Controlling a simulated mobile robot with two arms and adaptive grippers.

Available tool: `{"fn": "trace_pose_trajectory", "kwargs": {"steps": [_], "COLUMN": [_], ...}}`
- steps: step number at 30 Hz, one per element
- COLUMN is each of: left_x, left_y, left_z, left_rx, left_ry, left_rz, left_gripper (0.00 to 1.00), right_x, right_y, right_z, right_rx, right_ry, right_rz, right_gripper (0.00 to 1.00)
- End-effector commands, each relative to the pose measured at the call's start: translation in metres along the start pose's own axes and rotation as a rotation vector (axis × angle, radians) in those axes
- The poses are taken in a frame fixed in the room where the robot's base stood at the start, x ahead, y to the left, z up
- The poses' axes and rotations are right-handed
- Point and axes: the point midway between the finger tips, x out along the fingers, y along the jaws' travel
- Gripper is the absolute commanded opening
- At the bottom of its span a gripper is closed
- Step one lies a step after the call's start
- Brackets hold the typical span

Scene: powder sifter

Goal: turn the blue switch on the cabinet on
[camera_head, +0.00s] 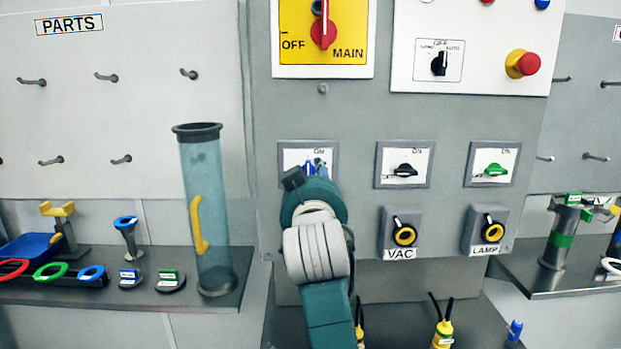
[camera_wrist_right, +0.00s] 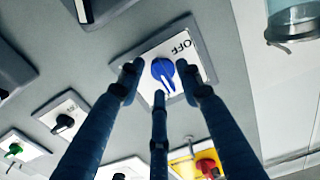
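The blue switch (camera_head: 307,168) is a rotary knob on a white plate in a grey frame on the cabinet, left of the black and green switches. In the head view my right gripper (camera_head: 308,174) and wrist cover much of it. In the right wrist view the blue switch (camera_wrist_right: 163,73) shows between the spread fingers of my right gripper (camera_wrist_right: 157,83), with an OFF label beside it. The gripper is open around the knob; I cannot tell whether any finger touches it. My left gripper is out of view.
The black switch (camera_head: 404,170) and green switch (camera_head: 494,169) sit to the right. Above are the yellow MAIN switch plate (camera_head: 350,42) and a red stop button (camera_head: 526,64). A tall clear tube (camera_head: 205,215) stands on the left shelf.

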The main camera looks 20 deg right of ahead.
Motion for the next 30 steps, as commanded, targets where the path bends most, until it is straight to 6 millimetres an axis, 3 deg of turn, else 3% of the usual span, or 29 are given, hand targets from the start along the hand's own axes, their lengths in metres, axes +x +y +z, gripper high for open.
{"fn": "trace_pose_trajectory", "kwargs": {"steps": [5,16,22,30], "left_x": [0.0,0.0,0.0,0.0], "left_y": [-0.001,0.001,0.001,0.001], "left_z": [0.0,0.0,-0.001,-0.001], "left_rx": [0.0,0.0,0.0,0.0], "left_ry": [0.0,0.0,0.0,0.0], "left_rz": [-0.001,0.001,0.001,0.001], "left_gripper": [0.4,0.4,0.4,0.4], "right_x": [0.0,0.0,0.0,0.0], "right_y": [0.0,-0.002,-0.002,-0.002], "right_z": [-0.019,-0.086,-0.099,-0.1], "right_rx": [0.004,0.002,0.001,0.0], "right_ry": [0.003,0.003,0.0,0.0], "right_rz": [0.0,-0.001,0.0,0.0], "right_gripper": [0.35,0.35,0.35,0.35]}}
